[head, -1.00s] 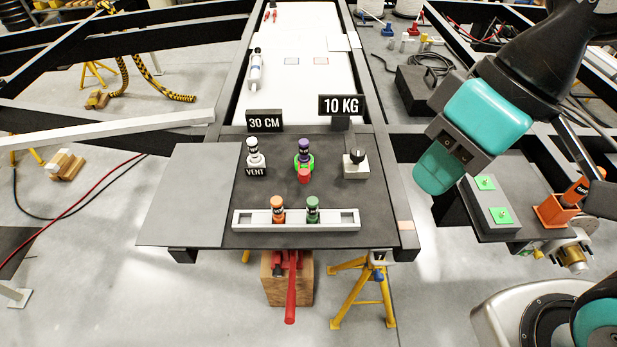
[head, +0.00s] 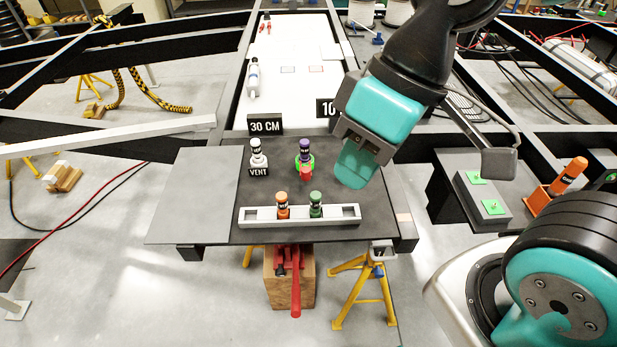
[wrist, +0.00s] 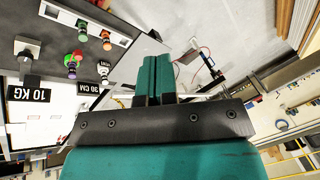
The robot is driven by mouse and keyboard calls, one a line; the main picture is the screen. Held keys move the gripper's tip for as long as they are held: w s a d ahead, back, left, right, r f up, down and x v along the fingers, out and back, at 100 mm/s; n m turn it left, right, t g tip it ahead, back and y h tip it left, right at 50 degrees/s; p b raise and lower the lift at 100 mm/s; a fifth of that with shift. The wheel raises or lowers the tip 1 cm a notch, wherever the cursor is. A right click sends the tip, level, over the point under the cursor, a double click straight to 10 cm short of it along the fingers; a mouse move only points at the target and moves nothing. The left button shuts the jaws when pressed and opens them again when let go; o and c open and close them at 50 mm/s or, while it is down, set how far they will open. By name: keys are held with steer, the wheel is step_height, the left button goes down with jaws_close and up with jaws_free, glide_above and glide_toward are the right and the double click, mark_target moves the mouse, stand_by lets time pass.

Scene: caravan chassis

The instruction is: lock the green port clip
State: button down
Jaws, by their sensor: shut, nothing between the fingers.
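A green ring clip (head: 296,165) sits around the foot of a purple-capped bottle (head: 305,147) on the dark deck plate. A red tab (head: 306,173) is at its front. Whether the clip is locked cannot be told. The clip also shows at the upper left of the wrist view (wrist: 69,64), with the red tab beside it (wrist: 78,54). My gripper (head: 354,170) is shut and empty, with its teal fingers together, above the plate and right of the clip in the head view. They do not appear to touch it.
A white-capped VENT bottle (head: 258,155) stands left of the clip. A pale rack (head: 345,213) with orange and green bottles lies in front. A black-knobbed box (wrist: 27,49), hidden in the head view, and the 10 KG sign (wrist: 30,94) are nearby. The plate's left part is clear.

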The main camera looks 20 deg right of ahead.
steer(key=w+f+n+t+y+b, duration=0.1)
steer(key=w+f+n, duration=0.2)
steer(key=w+f, duration=0.5)
steer(key=n+t+h+b, duration=0.1)
steer(key=n+t+b, duration=0.1)
steer(key=n+t, duration=0.35)
glide_toward(305, 167)
steer(key=shift+n+g, duration=0.25)
steer(key=s, duration=0.4)
steer(key=shift+d+r, duration=0.3)
steer(key=p+x, duration=0.2)
steer(key=x, duration=0.8)
steer(key=shift+a+p, duration=0.1)
steer(key=shift+p, duration=0.25)
